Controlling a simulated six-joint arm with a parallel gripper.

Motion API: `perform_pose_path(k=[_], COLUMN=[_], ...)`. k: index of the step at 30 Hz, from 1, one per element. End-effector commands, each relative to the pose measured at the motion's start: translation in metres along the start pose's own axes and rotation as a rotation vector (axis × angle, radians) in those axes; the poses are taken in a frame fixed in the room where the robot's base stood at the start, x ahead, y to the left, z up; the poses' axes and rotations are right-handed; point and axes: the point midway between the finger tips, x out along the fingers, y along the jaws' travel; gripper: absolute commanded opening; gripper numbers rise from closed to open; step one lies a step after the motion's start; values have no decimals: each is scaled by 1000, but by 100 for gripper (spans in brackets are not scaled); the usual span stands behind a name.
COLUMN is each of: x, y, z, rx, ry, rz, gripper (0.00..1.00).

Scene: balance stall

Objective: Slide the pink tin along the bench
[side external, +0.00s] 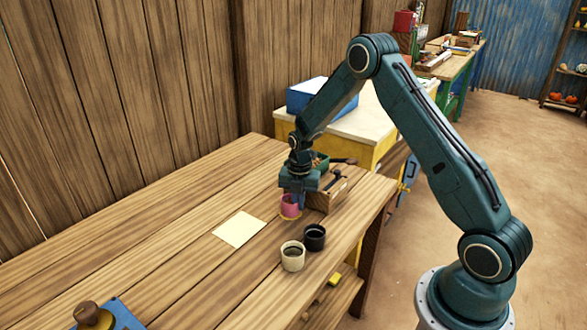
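The pink tin (289,207) stands upright on the wooden bench (150,240), right below my gripper (291,200). My gripper points down at the tin and hides its upper part. One finger shows on the tin's right side, close to it or touching it. The far finger is hidden, so I cannot tell whether the fingers are closed on the tin.
A cream cup (293,257) and a black cup (314,238) stand in front of the tin. A wooden box (328,195) with tools is close behind it on the right. A pale sheet (239,229) lies to the left.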

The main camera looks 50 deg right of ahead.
Motion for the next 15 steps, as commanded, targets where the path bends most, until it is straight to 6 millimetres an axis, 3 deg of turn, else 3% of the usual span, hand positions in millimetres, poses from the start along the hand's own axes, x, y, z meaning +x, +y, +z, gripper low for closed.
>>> perform_pose_path(k=[15], x=[0], y=[7], z=[-6], rx=[-1], ry=[0], rz=[0], gripper=[0])
